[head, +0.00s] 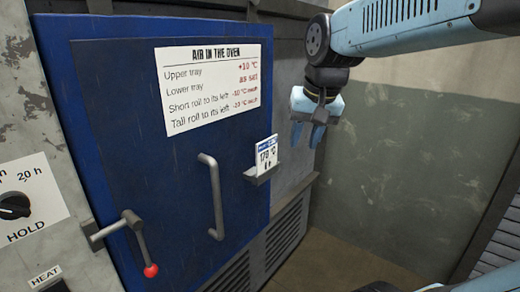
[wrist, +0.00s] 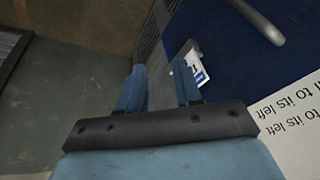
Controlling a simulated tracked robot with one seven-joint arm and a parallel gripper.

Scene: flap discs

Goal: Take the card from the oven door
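The card (head: 266,152) is small and white with a blue strip and "170 °C" on it. It stands upright in a small grey holder (head: 262,174) on the right side of the blue oven door (head: 150,190). My gripper (head: 314,138) hangs above and to the right of the card, pointing down, apart from it. In the wrist view the card (wrist: 196,68) shows just beyond the right finger, partly hidden by it. The two fingers (wrist: 160,88) are apart with nothing between them.
A grey handle (head: 214,195) stands out from the door left of the card. A latch lever with a red knob (head: 150,270) is at lower left. A white notice (head: 212,88) is fixed on the door. Open space and a grey-green wall (head: 410,160) lie to the right.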

